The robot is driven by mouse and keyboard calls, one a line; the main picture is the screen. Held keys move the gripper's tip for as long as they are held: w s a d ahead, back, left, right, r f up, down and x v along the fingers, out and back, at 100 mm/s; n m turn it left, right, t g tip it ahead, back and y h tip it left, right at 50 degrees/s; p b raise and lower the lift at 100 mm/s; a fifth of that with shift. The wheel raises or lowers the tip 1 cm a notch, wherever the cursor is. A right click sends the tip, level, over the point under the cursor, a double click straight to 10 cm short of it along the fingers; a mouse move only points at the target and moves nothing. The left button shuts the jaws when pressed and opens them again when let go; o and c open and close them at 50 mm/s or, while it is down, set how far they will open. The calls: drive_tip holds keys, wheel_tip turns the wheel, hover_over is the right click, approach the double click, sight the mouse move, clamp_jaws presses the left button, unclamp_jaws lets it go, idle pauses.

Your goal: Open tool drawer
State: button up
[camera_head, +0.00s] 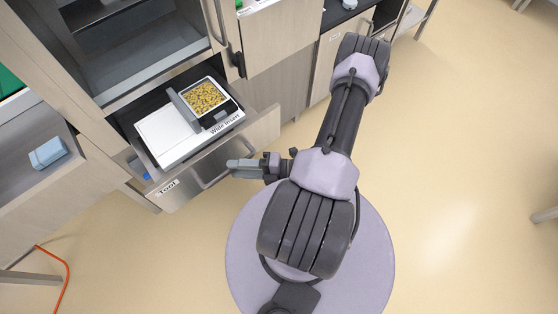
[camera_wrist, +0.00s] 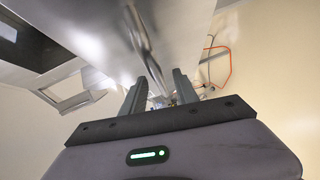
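The tool drawer (camera_head: 182,190) is a pale front with a "Tool" label, low in the cabinet. Its front stands out from the cabinet, and a strip of its inside seems to show behind it. A metal bar handle (camera_head: 214,178) runs along the front; it also shows in the wrist view (camera_wrist: 146,45). My gripper (camera_head: 232,164) is at the right end of the handle. In the wrist view its two fingers (camera_wrist: 160,84) are apart, with the bar's near end appearing between them. I cannot tell whether they touch it.
Above the drawer front, a white unit labelled "Wide Insert" (camera_head: 165,135) holds a tray of yellow pieces (camera_head: 204,97). A blue-grey box (camera_head: 48,152) lies on the left shelf. An orange cable (camera_head: 66,275) lies on the floor.

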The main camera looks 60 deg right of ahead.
drive_tip(key=p+v, duration=0.2)
drive_tip(key=v, duration=1.3)
drive_tip(key=shift+s, duration=0.25)
drive_tip(key=shift+r, duration=0.1)
drive_tip(key=w+a+r+n+g+h, duration=0.1)
drive_tip(key=w+a+r+n+g, duration=0.2)
drive_tip(key=w+r+n+g, duration=0.55)
drive_tip(key=w+a+r+n+g, duration=0.2)
drive_tip(key=w+r+n+g, duration=0.15)
drive_tip(key=r+n, duration=0.95)
drive_tip(key=s+a+r+n+t+h+b, duration=0.1)
drive_tip(key=a+r+n, duration=0.5)
drive_tip(key=n, duration=0.6)
drive_tip(key=s+a+r+n+t+h, duration=0.1)
drive_tip(key=a+r+n+h, duration=0.3)
drive_tip(key=a+n, duration=0.7)
wheel_tip(320, 180, up, 2)
drive_tip(key=shift+s+a+r+n+t+b, duration=0.1)
drive_tip(key=shift+s+a+n+t+b, duration=0.1)
drive_tip(key=shift+n+t+b, duration=0.45)
